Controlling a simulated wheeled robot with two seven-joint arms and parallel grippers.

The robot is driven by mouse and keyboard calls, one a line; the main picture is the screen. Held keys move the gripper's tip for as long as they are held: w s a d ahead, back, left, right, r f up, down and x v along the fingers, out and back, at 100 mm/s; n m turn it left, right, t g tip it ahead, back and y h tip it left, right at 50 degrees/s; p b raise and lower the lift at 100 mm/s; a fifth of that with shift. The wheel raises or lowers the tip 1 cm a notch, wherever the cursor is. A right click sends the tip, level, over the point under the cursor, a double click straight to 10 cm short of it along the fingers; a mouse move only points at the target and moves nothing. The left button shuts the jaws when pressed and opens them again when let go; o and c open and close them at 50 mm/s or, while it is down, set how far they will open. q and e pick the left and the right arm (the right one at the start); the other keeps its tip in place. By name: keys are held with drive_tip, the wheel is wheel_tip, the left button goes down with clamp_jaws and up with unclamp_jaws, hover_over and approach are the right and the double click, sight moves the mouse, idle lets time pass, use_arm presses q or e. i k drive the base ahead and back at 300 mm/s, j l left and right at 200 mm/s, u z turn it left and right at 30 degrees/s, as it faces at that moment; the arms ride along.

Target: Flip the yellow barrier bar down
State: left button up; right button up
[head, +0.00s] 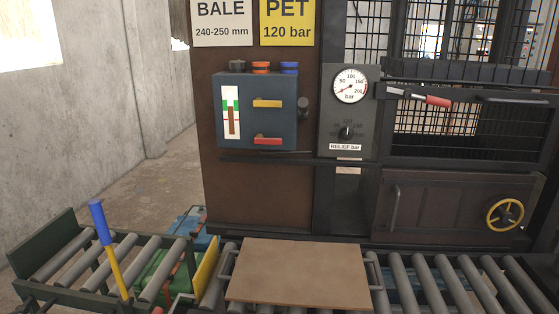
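A yellow upright plate (206,269) stands across the roller track at the lower left, between the left rollers and a brown board. It looks like the barrier bar, and it is raised and slightly tilted. Its lower end is partly hidden. A yellow lever (113,262) with a blue grip (100,221) rises from the left roller section and leans to the left. Neither of my grippers is in view.
The brown board (298,273) lies flat at the front middle, with grey handles at its sides. Rollers (455,283) continue right. A blue control box (256,111), a pressure gauge (350,86), a red-gripped handle (438,101) and a yellow handwheel (505,215) are on the machine behind.

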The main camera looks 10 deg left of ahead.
sight(95, 207)
drive_tip(key=u, duration=1.35)
